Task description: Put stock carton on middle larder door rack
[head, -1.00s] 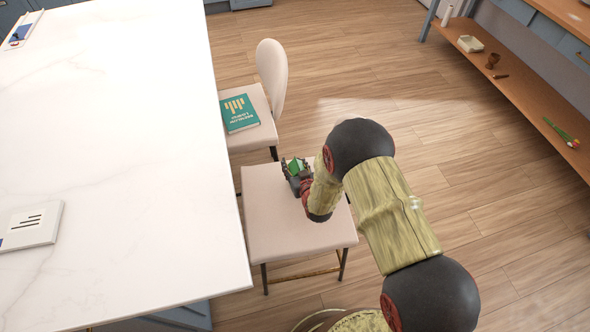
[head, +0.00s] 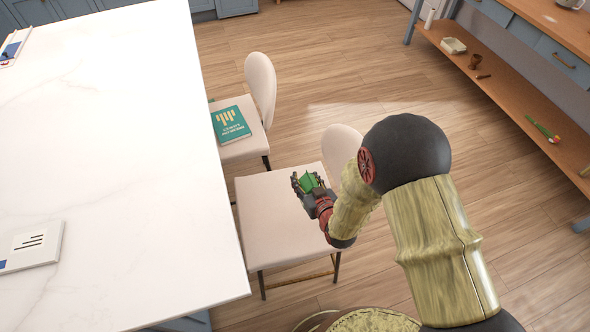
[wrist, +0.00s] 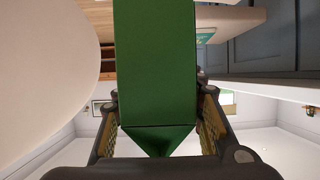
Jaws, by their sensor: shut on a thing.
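The green stock carton (wrist: 157,70) is held between the fingers of my gripper (wrist: 160,120) in the wrist view, with its folded gable end towards the camera. In the head view, the carton (head: 311,181) shows as a small green shape in my gripper (head: 308,186). My gripper is shut on it, above the seat of the near chair (head: 270,230). The carton's far end runs out of the wrist picture. No larder door rack can be made out in either view.
A white marble-topped island (head: 110,150) fills the left, with a white booklet (head: 32,246) on it. A second chair (head: 258,85) behind holds a teal book (head: 231,123). A wooden shelf unit (head: 505,85) stands at right. Open wooden floor (head: 370,80) lies between.

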